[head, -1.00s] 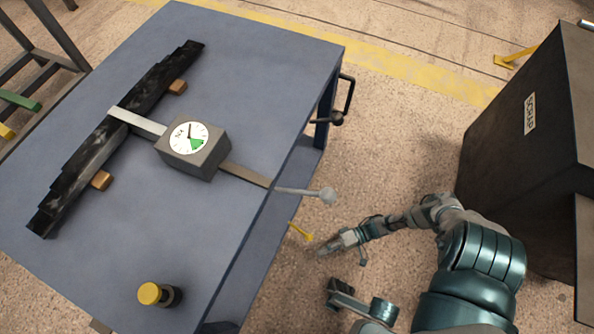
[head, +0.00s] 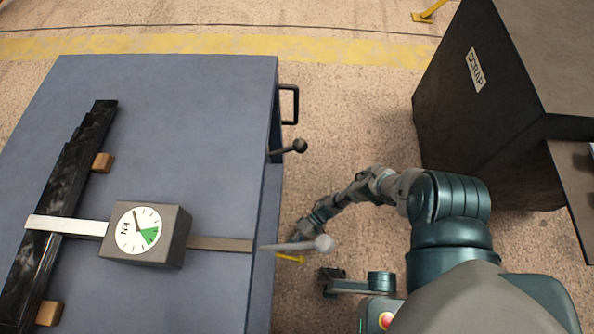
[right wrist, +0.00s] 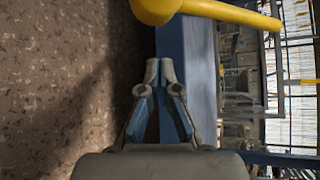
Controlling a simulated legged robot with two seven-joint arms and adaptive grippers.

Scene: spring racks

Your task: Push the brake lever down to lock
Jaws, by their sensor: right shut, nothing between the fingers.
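The brake lever seems to be the yellow lever (head: 290,258) low at the right side of the blue cart. In the head view it shows only as a short piece beneath a grey ball-ended handle. In the right wrist view a yellow bar with a rounded end (right wrist: 157,8) crosses the top, beyond my fingertips. My right gripper (right wrist: 160,70) is shut and empty, with a visible gap in the picture to that rounded end. In the head view my right gripper (head: 299,236) is beside the cart, partly hidden by the handle. My left gripper is not in view.
A black knob (head: 299,146) sticks out of the cart's side. A dark scrap bin (head: 450,110) stands at right, with open floor between.

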